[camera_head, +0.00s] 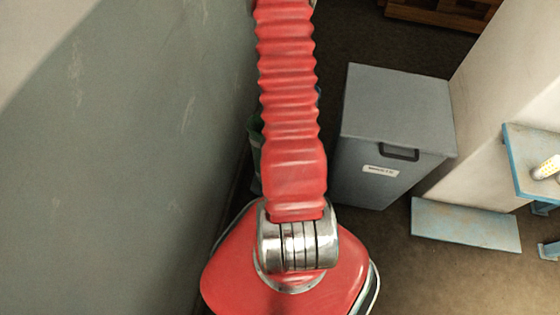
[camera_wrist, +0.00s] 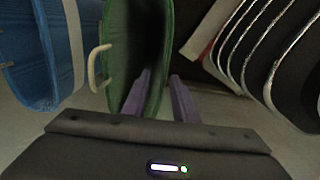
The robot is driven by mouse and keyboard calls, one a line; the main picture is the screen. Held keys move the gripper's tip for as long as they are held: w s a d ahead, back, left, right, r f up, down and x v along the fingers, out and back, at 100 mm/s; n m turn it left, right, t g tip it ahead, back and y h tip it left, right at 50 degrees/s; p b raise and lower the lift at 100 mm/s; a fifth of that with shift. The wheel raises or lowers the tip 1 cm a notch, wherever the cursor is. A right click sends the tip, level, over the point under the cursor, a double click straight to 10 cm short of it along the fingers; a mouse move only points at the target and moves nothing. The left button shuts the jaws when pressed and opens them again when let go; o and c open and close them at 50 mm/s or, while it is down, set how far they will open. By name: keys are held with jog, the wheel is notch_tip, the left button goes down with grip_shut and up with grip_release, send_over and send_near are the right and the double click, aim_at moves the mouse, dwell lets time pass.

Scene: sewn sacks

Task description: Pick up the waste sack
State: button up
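A sack with a green rim (camera_wrist: 168,60) and a pale loop handle (camera_wrist: 97,68) stands open in the wrist view; I cannot read any name on it. My gripper (camera_wrist: 161,76) has its two purple fingers apart at this rim, one on the mouth side and one on the right side. A gap shows between the fingers, and I see no firm grip. In the head view, my red arm hides the gripper and most of the sacks; a dark green sliver (camera_head: 255,140) shows left of the arm.
A blue sack (camera_wrist: 28,55) with a pale band stands left in the wrist view; a dark object with pale curved ribs (camera_wrist: 270,50) is at right. In the head view, a grey lidded bin (camera_head: 385,130) stands right of the arm, a wall (camera_head: 130,150) left, and a blue bench (camera_head: 535,165) far right.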

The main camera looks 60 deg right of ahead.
jog(key=shift+f, duration=2.15)
jog(key=shift+f, duration=0.1)
jog(key=f, duration=0.5)
jog(key=shift+s, duration=0.3)
jog(key=shift+c, duration=0.4)
grip_shut()
